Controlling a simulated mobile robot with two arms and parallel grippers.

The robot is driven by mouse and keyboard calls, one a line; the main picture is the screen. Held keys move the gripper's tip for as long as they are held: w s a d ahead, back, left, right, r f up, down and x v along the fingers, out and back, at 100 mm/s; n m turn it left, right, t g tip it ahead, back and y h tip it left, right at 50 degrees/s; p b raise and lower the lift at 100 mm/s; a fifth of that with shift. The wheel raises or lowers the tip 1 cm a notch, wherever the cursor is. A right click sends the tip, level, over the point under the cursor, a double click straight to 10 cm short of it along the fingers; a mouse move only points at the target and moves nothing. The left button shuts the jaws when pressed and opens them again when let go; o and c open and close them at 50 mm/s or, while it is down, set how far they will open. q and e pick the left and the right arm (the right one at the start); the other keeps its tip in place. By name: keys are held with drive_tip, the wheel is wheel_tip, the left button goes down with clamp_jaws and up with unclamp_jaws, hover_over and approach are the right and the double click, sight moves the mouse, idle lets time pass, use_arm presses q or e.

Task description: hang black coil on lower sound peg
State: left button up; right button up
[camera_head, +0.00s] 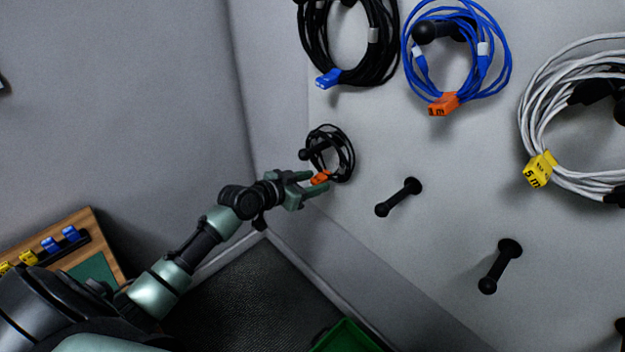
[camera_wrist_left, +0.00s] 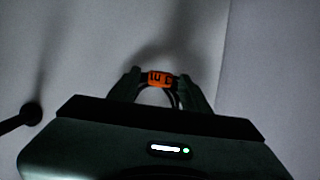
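The small black coil (camera_head: 346,150) with an orange tag (camera_head: 320,178) is at the lower left peg (camera_head: 306,154) on the pale wall. The peg's knob shows in front of the coil's left side; whether the peg carries the coil's weight I cannot tell. My left gripper (camera_head: 318,182) is at the coil's lower edge, its fingers apart on both sides of the tag. The left wrist view shows the orange tag (camera_wrist_left: 160,79) and dark cable between the fingertips (camera_wrist_left: 160,88); contact is unclear. My right gripper is not in view.
Two bare pegs, one in the middle (camera_head: 398,198) and one lower right (camera_head: 499,267), stick out of the wall. Above hang a larger black coil (camera_head: 313,40), a blue coil (camera_head: 505,72) and a white coil (camera_head: 530,110). A green bin (camera_head: 345,337) stands below.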

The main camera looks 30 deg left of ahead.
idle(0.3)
use_arm(q)
drive_tip(key=v, duration=0.8)
drive_tip(key=s+a+f+n+g+y, duration=0.1)
drive_tip(key=s+a+f, duration=0.1)
drive_tip(key=f, duration=0.7)
drive_tip(key=s+a+f+n+g+y, duration=0.1)
drive_tip(key=s+a+f+y, duration=0.1)
drive_tip(key=f, duration=0.6)
drive_tip(key=s+f+n+g+y, duration=0.1)
drive_tip(key=s+f+g, duration=0.1)
drive_tip(key=s+f, duration=0.5)
drive_tip(key=s+f+g, duration=0.1)
drive_tip(key=s+f, duration=0.3)
drive_tip(key=f, duration=0.6)
drive_tip(key=s+d+f+g, duration=0.2)
drive_tip(key=s+d+f, duration=0.2)
drive_tip(key=s, duration=0.6)
drive_tip(key=s+d+f+m+g, duration=0.1)
drive_tip(key=s+d+f, duration=0.3)
drive_tip(key=s+f, duration=0.4)
drive_tip(key=s+d+f+g, duration=0.3)
drive_tip(key=s+f, duration=0.3)
drive_tip(key=s, duration=0.7)
drive_tip(key=shift+d+m+g+b, duration=0.3)
drive_tip(key=shift+d+b, duration=0.05)
drive_tip(key=shift+d, duration=0.25)
drive_tip(key=shift+f, duration=0.15)
